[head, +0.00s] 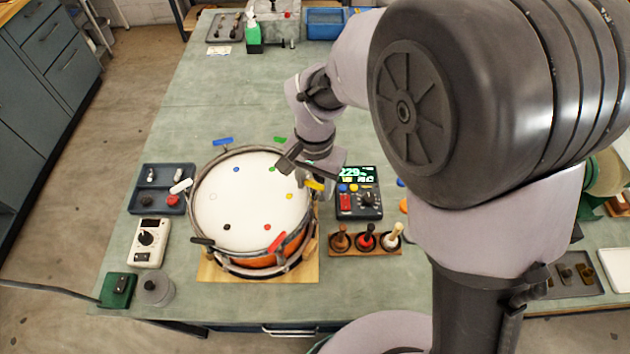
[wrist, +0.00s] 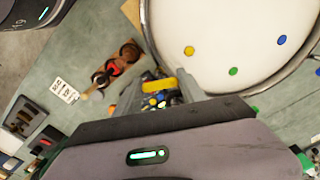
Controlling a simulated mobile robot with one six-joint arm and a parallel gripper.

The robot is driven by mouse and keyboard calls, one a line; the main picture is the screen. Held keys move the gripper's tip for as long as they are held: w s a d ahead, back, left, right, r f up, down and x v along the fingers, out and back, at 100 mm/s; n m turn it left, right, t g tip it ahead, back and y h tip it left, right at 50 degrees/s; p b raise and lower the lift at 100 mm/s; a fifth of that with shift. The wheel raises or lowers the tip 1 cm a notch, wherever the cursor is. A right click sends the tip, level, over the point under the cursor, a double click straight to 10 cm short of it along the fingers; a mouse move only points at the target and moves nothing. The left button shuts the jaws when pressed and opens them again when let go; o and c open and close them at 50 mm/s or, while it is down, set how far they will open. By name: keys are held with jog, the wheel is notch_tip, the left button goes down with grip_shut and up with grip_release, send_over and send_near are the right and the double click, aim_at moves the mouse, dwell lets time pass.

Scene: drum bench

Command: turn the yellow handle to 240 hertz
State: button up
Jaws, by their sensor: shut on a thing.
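The drum (head: 252,210) has a white head with colored dots and stands on a wooden board. The yellow handle (head: 314,185) is at the drum's right rim, near the yellow dot. My gripper (head: 311,178) is over that rim, shut on the yellow handle. In the wrist view the yellow handle (wrist: 158,86) lies between the two fingers, beside the rim. The tuner box (head: 358,200) is just right of the drum. Its green display (head: 355,173) seems to read 229; its right edge is hard to make out.
Blue (head: 223,141), green (head: 280,140), white (head: 181,186), black (head: 202,241) and red (head: 276,241) handles ring the drum. A wooden rack (head: 365,242) with mallets stands in front of the tuner box.

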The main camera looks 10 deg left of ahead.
aim_at(315, 184)
jog(key=n+p, duration=0.1)
jog(key=n, duration=0.4)
jog(key=shift+n+p, duration=0.3)
jog(key=shift+n, duration=0.1)
dwell(0.4)
jog(key=o, duration=1.4)
jog(key=shift+c, duration=0.2)
notch_tip(315, 184, up, 18)
jog(key=p, duration=0.4)
jog(key=shift+f+p, duration=0.25)
jog(key=shift+p, duration=0.05)
